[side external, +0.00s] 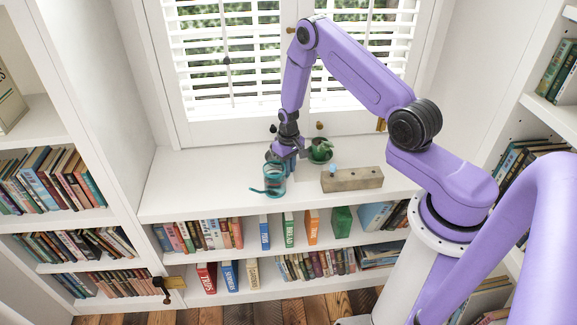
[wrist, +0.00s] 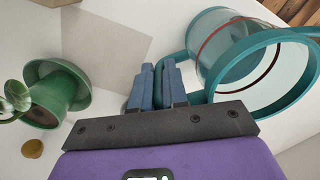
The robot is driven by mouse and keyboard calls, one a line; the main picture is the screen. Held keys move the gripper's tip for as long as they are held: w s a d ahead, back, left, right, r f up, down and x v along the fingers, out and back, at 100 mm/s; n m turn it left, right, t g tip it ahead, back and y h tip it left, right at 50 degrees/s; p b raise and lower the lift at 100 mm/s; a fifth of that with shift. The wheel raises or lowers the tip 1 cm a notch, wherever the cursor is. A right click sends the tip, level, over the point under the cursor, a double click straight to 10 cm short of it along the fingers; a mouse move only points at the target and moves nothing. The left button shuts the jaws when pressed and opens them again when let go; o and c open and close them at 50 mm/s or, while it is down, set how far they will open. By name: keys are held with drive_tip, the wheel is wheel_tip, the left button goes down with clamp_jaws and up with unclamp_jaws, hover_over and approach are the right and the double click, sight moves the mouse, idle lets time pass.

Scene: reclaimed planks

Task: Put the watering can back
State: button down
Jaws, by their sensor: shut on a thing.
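The watering can (side external: 274,184) is a see-through vessel with teal rims and a teal handle, at the left part of the white sill. It also shows large at the upper right of the wrist view (wrist: 222,50), its open rim facing the camera. My gripper (side external: 283,157) points down beside it. In the wrist view, its blue fingers (wrist: 165,78) are shut on the teal handle at the can's side. I cannot tell whether the can's base touches the sill.
A green pot with a plant (side external: 320,150) stands behind and right of the can. A wooden block (side external: 352,179) lies to the right. A flat grey square (wrist: 108,45) lies on the sill between pot and can. The sill's left part is clear; bookshelves (side external: 265,250) lie below its front edge.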

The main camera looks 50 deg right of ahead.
drive_tip(key=shift+f, duration=0.1)
drive_tip(key=c, duration=1.1)
unclamp_jaws()
drive_tip(key=shift+c, duration=0.2)
